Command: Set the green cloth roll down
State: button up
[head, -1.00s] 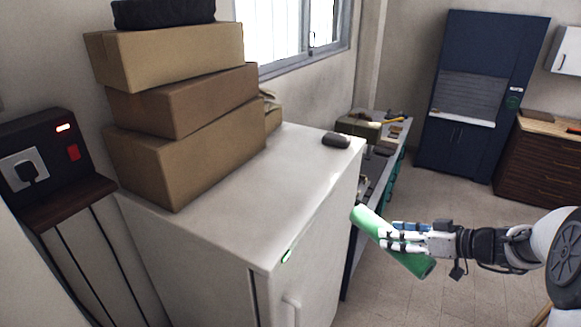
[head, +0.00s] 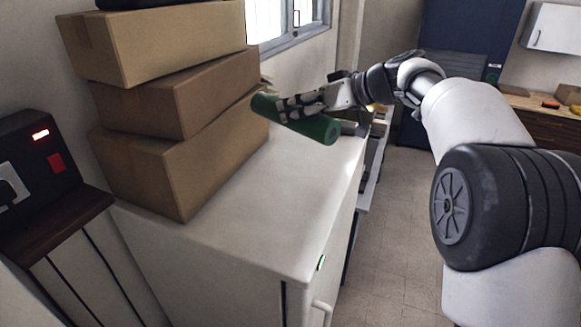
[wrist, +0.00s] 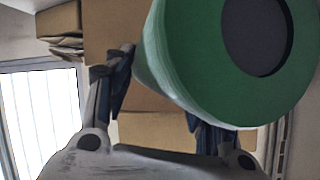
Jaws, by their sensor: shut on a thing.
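The green cloth roll (head: 318,128) is a green cylinder held over the far part of the white cabinet top (head: 262,205). My gripper (head: 285,108) is shut on it around its middle. The roll lies roughly level, its left end close to the stacked boxes and its right end towards the cabinet's right edge. I cannot tell whether it touches the top. In the wrist view the roll (wrist: 185,75) shows its round end with a dark hollow centre, between the fingers of my gripper (wrist: 155,85).
Several cardboard boxes (head: 185,165) are stacked at the left of the cabinet top. A dark small object (head: 352,129) sits at the far edge beyond the roll. The near part of the top is clear. A window (head: 285,22) is behind.

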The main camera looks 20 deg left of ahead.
notch_tip(320, 180, down, 14)
jog(key=shift+d+r, duration=0.2)
jog(key=shift+a+f, duration=0.1)
jog(key=shift+f, duration=2.25)
jog(key=shift+c, duration=0.2)
jog(key=shift+f, duration=0.15)
jog(key=o, duration=1.3)
